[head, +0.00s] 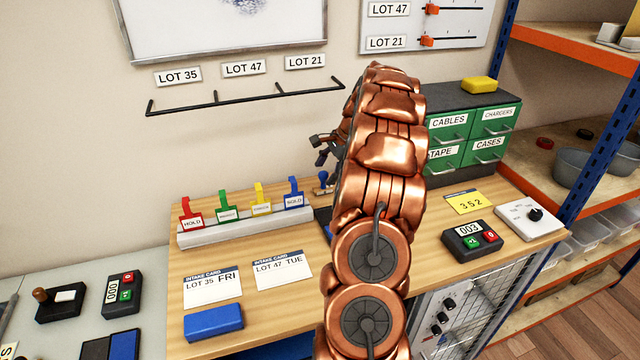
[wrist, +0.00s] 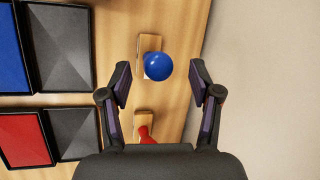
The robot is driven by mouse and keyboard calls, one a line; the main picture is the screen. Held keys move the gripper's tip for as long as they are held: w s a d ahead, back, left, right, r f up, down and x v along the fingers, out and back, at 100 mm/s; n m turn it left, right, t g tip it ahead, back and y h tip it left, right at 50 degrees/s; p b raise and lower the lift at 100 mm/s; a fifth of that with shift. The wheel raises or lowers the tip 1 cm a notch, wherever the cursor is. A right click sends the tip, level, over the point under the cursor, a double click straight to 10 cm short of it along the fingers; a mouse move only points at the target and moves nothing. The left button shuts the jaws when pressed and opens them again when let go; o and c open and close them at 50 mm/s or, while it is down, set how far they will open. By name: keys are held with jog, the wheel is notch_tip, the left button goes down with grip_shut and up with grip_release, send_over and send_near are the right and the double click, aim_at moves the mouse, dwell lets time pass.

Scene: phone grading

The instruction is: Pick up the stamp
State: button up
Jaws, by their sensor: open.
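A stamp with a round blue knob (wrist: 158,67) stands on a wooden base in the wrist view, seen from above. It also shows in the head view as a blue-handled stamp (head: 322,180) beside my arm. My gripper (wrist: 160,85) is open, with its two fingers to the left and right of the blue knob and nothing held. I cannot tell how far above the knob the fingertips are. A second stamp with a red handle (wrist: 146,134) stands close by, partly hidden by my gripper. In the head view my arm hides part of this area.
Ink pads, one blue (wrist: 12,60) and one red (wrist: 22,138), lie open left of the stamps. The wall (wrist: 260,80) is close on the right in the wrist view. A rack of coloured tags (head: 245,228), intake cards (head: 211,287) and green drawers (head: 470,132) stand around the desk.

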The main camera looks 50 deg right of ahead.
aim_at(323, 182)
jog(key=shift+p+x, duration=0.35)
jog(key=shift+x, duration=1.05)
jog(key=shift+a, duration=0.15)
grip_shut()
